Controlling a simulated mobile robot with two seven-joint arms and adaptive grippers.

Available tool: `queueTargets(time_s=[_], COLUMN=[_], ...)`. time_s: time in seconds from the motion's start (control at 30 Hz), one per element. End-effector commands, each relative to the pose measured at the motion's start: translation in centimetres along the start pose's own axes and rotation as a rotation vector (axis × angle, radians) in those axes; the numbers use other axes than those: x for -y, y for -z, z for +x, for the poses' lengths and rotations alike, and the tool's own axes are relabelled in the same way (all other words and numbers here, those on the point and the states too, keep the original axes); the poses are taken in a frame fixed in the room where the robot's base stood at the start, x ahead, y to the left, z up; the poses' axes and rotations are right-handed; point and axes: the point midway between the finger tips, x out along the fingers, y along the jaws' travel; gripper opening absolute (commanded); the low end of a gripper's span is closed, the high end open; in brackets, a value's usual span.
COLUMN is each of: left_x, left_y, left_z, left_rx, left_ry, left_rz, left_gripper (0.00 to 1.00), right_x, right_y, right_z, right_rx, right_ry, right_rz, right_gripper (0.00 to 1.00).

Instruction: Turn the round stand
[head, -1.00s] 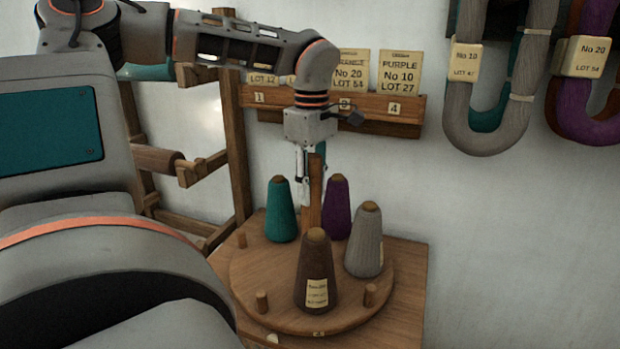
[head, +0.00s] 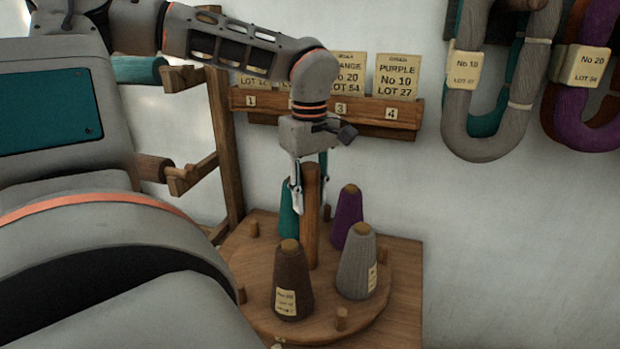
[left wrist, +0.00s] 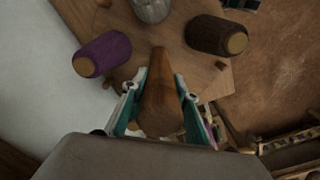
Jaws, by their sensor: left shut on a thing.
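The round stand (head: 262,270) is a wooden disc on a wooden base, with a tall central post (head: 310,235). It carries a brown cone (head: 292,285) at the front, a grey cone (head: 357,265) at the right, a purple cone (head: 347,215) behind and a teal cone (head: 286,218) at the back left, partly hidden. My left gripper (head: 310,205) reaches down from above and is shut on the post's upper part. In the left wrist view the post (left wrist: 160,92) lies between its fingers, with the purple cone (left wrist: 103,54) and brown cone (left wrist: 215,36) beyond. My right gripper is not in view.
Short wooden pegs (head: 341,318) stand near the disc's edge. A wall rack (head: 420,112) with numbered label cards is behind the arm. Yarn hanks (head: 487,130) hang at the right. A wooden frame (head: 222,150) stands at the left.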

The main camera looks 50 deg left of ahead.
Motion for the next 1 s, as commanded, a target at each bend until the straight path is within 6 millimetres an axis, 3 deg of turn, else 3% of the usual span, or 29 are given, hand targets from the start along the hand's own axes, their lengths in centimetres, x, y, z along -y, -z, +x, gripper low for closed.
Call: queueTargets(time_s=[0.67,0.7,0.73,1.0], left_x=[0.34,0.34,0.33,0.23], left_y=[-0.29,-0.29,-0.28,-0.25], left_z=[0.2,0.2,0.2,0.07], left_rx=[0.003,0.003,0.002,0.001], left_ry=[0.005,0.005,0.005,0.002], left_rz=[0.024,0.024,0.024,0.024], left_gripper=[0.0,0.4,0.46,0.46], right_x=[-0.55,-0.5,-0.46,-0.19], right_y=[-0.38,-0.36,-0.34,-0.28], right_z=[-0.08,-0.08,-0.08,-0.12], right_rx=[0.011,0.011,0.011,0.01], right_ry=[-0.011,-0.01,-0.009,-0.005], right_rz=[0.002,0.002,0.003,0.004], right_gripper=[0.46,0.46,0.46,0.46])
